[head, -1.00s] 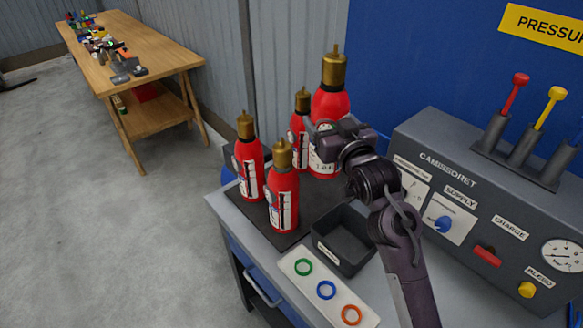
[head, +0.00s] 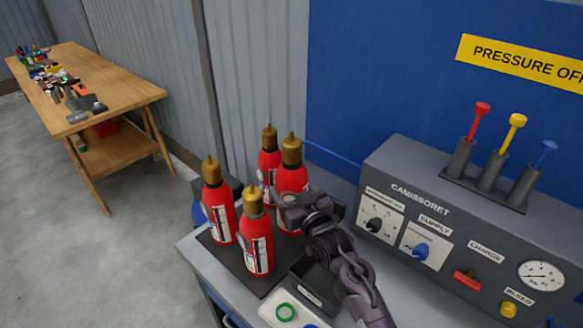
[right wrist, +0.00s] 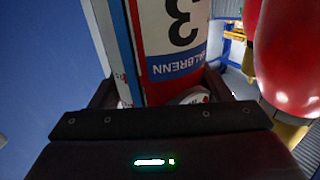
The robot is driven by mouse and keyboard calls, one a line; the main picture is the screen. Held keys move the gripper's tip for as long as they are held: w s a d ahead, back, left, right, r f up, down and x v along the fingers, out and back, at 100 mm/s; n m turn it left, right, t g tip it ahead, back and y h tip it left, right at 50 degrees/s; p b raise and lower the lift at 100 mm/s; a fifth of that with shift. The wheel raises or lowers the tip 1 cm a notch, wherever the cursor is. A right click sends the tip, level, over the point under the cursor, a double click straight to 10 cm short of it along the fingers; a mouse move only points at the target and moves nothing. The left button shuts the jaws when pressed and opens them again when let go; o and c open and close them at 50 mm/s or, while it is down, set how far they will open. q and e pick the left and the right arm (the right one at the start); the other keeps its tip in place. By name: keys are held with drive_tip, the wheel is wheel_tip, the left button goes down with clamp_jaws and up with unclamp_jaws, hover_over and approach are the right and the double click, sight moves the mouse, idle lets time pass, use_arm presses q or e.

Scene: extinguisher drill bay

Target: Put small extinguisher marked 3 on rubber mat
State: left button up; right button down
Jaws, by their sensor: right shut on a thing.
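The small extinguisher marked 3 (head: 290,182) is red with a brass top. In the right wrist view its label (right wrist: 180,30) shows an upside-down 3, between my fingers. My right gripper (head: 292,208) is shut on it; the gripper also shows in the right wrist view (right wrist: 165,100). The extinguisher looks upright at the back right of the dark rubber mat (head: 230,263). Its base is hidden behind my gripper and the front extinguisher, so I cannot tell whether it touches the mat. My left gripper is out of view.
Three other red extinguishers stand close by: front (head: 257,245), left (head: 219,208) and back (head: 268,160). A black bin (head: 308,292) and a ring board (head: 268,312) lie in front. A grey control console (head: 450,225) stands at right.

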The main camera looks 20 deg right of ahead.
wheel_tip(320, 180, down, 3)
drive_tip(key=shift+r, duration=0.15)
drive_tip(key=shift+w+f+p, duration=0.1)
drive_tip(key=shift+f+p, duration=0.5)
drive_tip(key=shift+f, duration=1.6)
drive_tip(key=c, duration=0.6)
unclamp_jaws()
drive_tip(key=shift+f, duration=0.5)
drive_tip(key=shift+o, duration=1.4)
drive_tip(key=shift+s, duration=0.2)
drive_tip(key=shift+o, duration=0.8)
drive_tip(key=shift+r, duration=0.1)
